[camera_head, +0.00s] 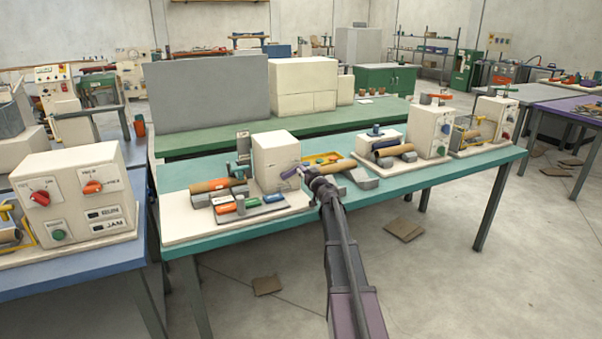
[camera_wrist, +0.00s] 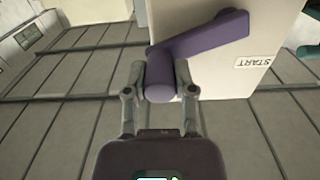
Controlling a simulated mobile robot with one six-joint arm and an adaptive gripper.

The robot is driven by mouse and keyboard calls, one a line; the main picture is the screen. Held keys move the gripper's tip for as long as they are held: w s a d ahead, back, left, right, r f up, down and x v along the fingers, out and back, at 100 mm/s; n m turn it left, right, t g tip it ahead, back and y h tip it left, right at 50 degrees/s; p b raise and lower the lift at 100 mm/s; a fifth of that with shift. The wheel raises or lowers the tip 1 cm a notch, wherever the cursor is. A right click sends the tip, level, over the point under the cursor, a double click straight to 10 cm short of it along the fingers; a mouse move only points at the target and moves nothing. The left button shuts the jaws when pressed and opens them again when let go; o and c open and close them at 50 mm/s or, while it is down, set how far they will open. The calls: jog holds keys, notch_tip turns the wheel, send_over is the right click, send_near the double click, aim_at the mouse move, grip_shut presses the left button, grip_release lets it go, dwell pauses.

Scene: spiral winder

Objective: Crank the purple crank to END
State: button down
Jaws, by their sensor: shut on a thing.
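The purple crank shows large in the wrist view, with its arm (camera_wrist: 205,38) running up and right from the handle (camera_wrist: 158,85) against a cream housing (camera_wrist: 240,70). My gripper (camera_wrist: 158,92) is shut on the handle, one finger on each side. A START label (camera_wrist: 254,62) is on the housing to the right of the crank. No END label can be read. In the head view the crank (camera_head: 289,173) is small beside the cream box (camera_head: 274,155), and my gripper (camera_head: 305,168) is at it, partly hidden by my arm.
The winder stands on the teal table (camera_head: 400,185). Left of the box lie a brown roll (camera_head: 217,184) and orange and green pieces. Another cream machine (camera_head: 427,130) stands to the right. A control box (camera_head: 75,195) is on the blue table at left.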

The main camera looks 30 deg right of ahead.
jog(key=shift+w, duration=0.1)
jog(key=shift+c, duration=2.2)
grip_release()
jog(key=shift+s, duration=0.2)
jog(key=s, duration=1.1)
jog(key=shift+s+a, duration=0.2)
jog(key=shift+s, duration=0.15)
